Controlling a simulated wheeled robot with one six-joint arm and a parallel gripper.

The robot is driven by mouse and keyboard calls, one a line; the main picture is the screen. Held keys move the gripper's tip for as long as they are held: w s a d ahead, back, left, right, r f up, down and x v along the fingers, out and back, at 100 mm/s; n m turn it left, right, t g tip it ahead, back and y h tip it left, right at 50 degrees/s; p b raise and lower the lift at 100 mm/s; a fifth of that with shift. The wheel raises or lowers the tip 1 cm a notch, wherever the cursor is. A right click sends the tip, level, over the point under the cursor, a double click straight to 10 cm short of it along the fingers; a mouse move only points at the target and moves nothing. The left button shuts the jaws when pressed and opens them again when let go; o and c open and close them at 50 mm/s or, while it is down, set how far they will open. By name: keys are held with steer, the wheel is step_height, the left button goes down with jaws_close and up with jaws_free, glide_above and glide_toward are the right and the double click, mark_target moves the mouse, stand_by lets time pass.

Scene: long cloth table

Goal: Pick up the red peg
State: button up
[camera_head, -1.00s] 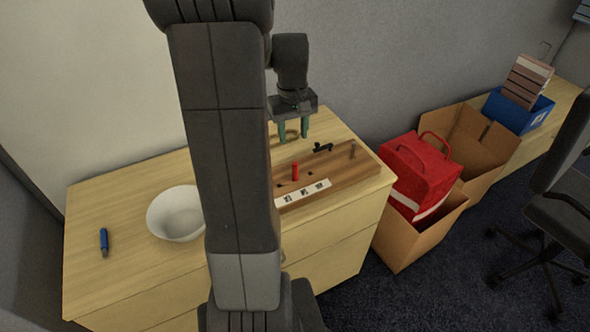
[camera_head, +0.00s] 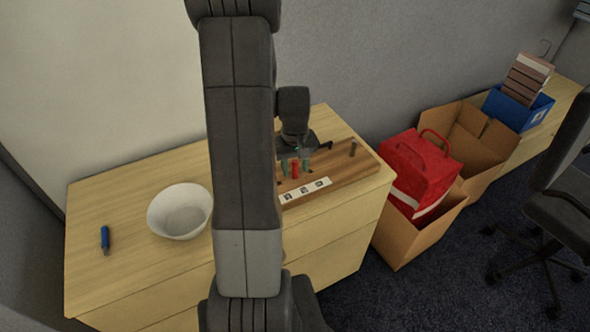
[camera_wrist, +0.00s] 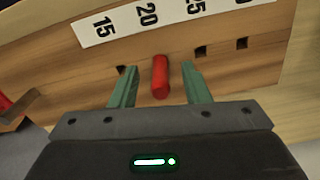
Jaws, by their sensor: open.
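The red peg (camera_head: 295,169) stands in the wooden board (camera_head: 345,174) on the cabinet top. In the wrist view the red peg (camera_wrist: 160,77) is between the two green fingers, with a gap on each side. My gripper (camera_head: 296,167) is open, and its fingers are down on either side of the peg. In the wrist view my gripper (camera_wrist: 160,80) shows both fingertips near the board. The lower end of the peg is hard to make out.
A numbered white strip (camera_head: 305,191) runs along the board's front, with empty square holes nearby. A white bowl (camera_head: 180,212) and a blue-handled tool (camera_head: 105,240) lie left. A red bag (camera_head: 420,170) sits in a carton.

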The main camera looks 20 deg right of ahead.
steer(key=shift+f, duration=0.75)
steer(key=shift+c, duration=0.2)
jaws_close()
step_height(320, 180, up, 10)
steer(key=shift+f, duration=0.1)
steer(key=shift+r+p, duration=1.55)
steer(key=shift+r, duration=0.6)
